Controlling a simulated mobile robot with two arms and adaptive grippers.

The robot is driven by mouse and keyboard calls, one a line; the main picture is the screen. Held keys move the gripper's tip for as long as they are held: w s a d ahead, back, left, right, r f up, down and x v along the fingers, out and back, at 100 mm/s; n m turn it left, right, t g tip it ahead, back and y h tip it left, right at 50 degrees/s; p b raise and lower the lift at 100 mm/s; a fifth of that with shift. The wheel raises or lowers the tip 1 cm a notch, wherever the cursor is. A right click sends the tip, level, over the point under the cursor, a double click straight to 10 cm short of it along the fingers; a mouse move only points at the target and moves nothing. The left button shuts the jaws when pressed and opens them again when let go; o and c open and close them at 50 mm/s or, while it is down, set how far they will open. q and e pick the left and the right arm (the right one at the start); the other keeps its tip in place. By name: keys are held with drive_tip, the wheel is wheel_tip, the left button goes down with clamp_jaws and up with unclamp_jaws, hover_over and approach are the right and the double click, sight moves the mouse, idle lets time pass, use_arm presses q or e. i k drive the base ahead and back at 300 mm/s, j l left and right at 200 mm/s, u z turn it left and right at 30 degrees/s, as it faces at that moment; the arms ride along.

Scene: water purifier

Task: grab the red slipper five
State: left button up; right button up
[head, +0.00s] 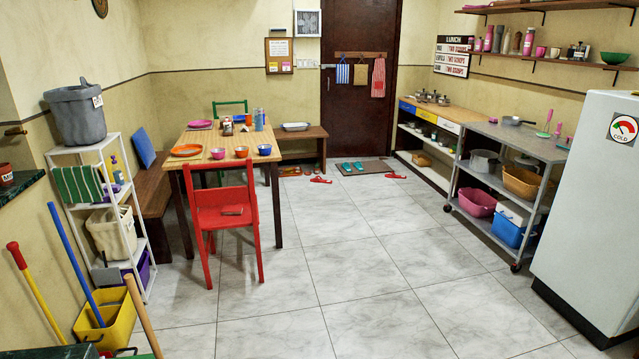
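One red slipper (320,179) lies on the tiled floor near the far door, in front of the left end of the mat. Another red slipper (396,175) lies on the floor to the right of the mat. No number or label is readable on either. Nothing covers them. Neither of my grippers is in view.
Teal slippers (351,167) sit on the grey mat (376,167); orange-brown footwear (291,171) lies by the bench (312,133). A red chair (224,212) and wooden table (181,163) stand left, a metal cart (545,147) and white fridge (585,215) right. The middle floor is clear.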

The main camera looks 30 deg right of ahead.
sight(314, 181)
drive_tip(key=i+l+z, duration=0.4)
drive_tip(key=i, duration=0.15)
drive_tip(key=i+l+z, duration=0.35)
drive_tip(key=i, duration=0.6)
drive_tip(key=i+z, duration=0.3)
drive_tip(key=i, duration=4.75)
drive_tip(key=i+u, duration=0.2)
drive_tip(key=i, duration=0.3)
drive_tip(key=i+l+u, duration=0.2)
drive_tip(key=i, duration=0.3)
drive_tip(key=i+l+u, duration=0.2)
drive_tip(key=i, duration=0.3)
drive_tip(key=i+l+u, duration=0.2)
drive_tip(key=i, duration=0.25)
drive_tip(key=l, duration=0.1)
